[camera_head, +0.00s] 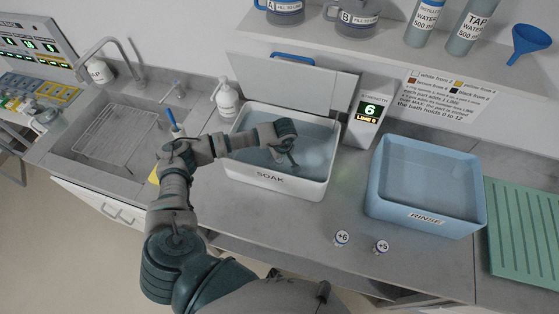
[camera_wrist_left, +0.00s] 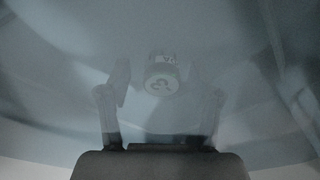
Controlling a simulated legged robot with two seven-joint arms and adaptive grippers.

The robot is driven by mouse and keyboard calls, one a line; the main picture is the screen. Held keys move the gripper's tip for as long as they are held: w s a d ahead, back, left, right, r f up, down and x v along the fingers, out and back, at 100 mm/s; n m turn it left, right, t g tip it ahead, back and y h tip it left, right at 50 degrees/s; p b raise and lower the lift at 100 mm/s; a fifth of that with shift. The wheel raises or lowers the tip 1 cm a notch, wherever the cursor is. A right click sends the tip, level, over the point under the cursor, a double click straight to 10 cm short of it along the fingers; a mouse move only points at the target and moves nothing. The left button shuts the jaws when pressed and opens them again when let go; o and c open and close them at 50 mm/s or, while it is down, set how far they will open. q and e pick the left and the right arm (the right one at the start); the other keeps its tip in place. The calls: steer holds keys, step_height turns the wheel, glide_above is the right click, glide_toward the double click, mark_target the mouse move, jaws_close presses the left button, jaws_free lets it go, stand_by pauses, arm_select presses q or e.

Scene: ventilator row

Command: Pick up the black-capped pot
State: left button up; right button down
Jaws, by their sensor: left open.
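My left gripper (camera_head: 290,160) reaches down into the white SOAK bath (camera_head: 268,180), its fingers at or under the liquid. In the left wrist view the same gripper (camera_wrist_left: 163,100) has its fingers apart. A small round pot (camera_wrist_left: 161,82) shows between and a little beyond the fingertips, hazy through the liquid. It has a pale round top with a dark mark and a label on its side; I see no clear contact with the fingers. I cannot make out a black cap on it. In the head view this pot is hidden. My right gripper is not in view.
Two small pots marked +6 (camera_head: 341,238) and +5 (camera_head: 381,247) stand on the counter front. The blue RINSE bath (camera_head: 428,217) and a green ribbed mat (camera_head: 525,230) are at right. A display (camera_head: 368,110) reads 6. A white bottle (camera_head: 226,98) stands behind left.

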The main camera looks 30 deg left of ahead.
arm_select(q)
steer(key=shift+a+f, duration=0.1)
steer(key=shift+c, duration=0.4)
jaws_close()
